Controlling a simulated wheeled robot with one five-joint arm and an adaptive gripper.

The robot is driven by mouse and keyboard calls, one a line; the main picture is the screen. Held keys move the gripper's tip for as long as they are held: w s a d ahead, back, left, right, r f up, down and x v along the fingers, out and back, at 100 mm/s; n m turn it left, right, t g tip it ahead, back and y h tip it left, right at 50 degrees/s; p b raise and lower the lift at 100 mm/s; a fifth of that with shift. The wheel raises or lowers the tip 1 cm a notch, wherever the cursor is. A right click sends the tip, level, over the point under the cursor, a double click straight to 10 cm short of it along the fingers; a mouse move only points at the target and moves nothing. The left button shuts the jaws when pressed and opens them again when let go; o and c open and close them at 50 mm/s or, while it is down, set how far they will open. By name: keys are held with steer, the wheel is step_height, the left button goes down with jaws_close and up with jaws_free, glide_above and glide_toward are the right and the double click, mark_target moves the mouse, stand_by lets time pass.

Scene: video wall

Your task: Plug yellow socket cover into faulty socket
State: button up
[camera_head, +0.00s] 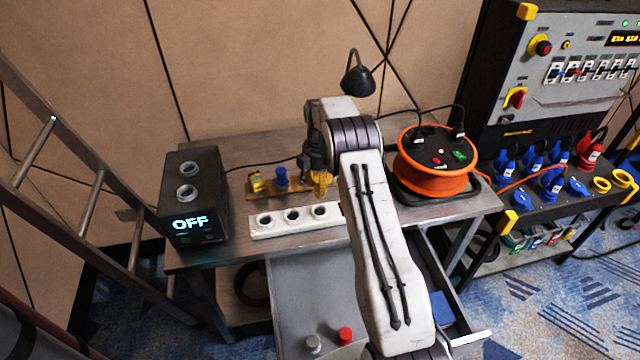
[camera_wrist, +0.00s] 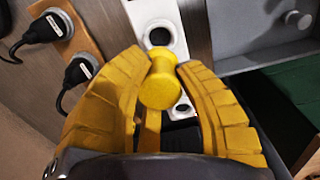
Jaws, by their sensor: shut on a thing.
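My gripper (camera_wrist: 160,82) is shut on a yellow socket cover (camera_wrist: 160,88); its two ridged yellow fingers touch the cover from both sides. The white socket strip (camera_wrist: 150,10) lies behind the cover in the wrist view, with round dark-centred sockets above and below it. In the head view the strip (camera_head: 267,233) lies on the bench with three round sockets visible. My gripper (camera_head: 321,188) is just behind the strip's right part there, partly hidden by my arm. Whether the cover touches the strip, and which socket is faulty, I cannot tell.
A wooden board (camera_head: 265,194) behind the strip carries a yellow piece (camera_head: 257,181) and a blue piece (camera_head: 281,177). A black box (camera_head: 193,205) reading "OFF" stands left. An orange cable reel (camera_head: 436,180) stands right. A grey drawer (camera_head: 300,290) sits open below.

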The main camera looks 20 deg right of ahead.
mark_target(320, 197)
steer(key=shift+f+b, duration=0.85)
steer(key=shift+f, duration=1)
steer(key=shift+f+b, duration=0.8)
steer(key=shift+f, duration=0.3)
steer(key=shift+f+b, duration=1.05)
steer(key=shift+b, duration=0.1)
stand_by(0.7)
steer(key=o, duration=1.4)
steer(key=shift+c, duration=0.2)
steer(key=shift+r, duration=0.2)
steer(key=shift+r+p, duration=1.65)
steer(key=shift+r, duration=1.2)
